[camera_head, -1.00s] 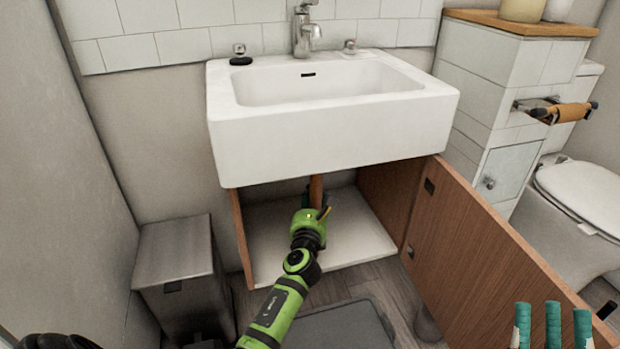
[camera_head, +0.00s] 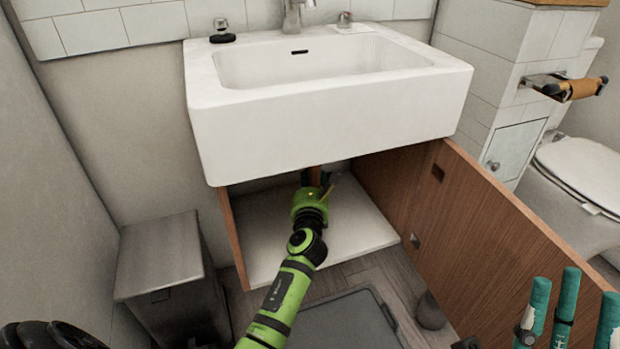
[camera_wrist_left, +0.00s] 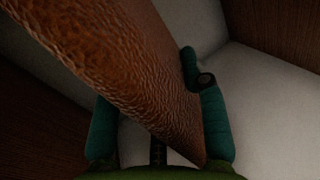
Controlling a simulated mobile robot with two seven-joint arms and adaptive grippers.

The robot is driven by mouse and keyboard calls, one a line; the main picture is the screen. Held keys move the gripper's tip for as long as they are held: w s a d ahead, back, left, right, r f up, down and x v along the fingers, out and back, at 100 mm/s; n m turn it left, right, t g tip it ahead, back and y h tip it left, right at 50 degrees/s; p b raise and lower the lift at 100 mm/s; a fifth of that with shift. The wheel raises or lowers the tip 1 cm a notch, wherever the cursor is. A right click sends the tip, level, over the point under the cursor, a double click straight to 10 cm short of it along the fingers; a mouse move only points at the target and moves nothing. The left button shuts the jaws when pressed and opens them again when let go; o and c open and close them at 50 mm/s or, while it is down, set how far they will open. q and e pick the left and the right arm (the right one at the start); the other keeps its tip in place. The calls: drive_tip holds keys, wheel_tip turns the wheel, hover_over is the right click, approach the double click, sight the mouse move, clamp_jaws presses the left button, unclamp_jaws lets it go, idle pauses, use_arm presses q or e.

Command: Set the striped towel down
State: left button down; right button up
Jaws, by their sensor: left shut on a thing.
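The towel is a brown, rough-textured cloth; I see no clear stripes on it. In the left wrist view the towel (camera_wrist_left: 125,65) runs as a thick slanting strip between the teal fingers of my left gripper (camera_wrist_left: 158,118), which is shut on it. In the head view a narrow upright piece of the towel (camera_head: 315,176) shows just beyond my green left wrist, inside the open cabinet under the sink. The left fingers are mostly hidden there. I cannot tell whether the towel touches the cabinet floor. My right gripper (camera_head: 566,312) is open and empty at the lower right.
The white cabinet floor (camera_head: 350,232) is bare around my left arm. The white sink (camera_head: 320,125) hangs close above. The open wooden door (camera_head: 480,235) stands to the right. A metal bin (camera_head: 165,265) is at left, a grey mat (camera_head: 345,325) in front.

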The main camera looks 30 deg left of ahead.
use_arm(q)
drive_tip(key=shift+f, duration=0.2)
drive_tip(key=c, duration=0.7)
unclamp_jaws()
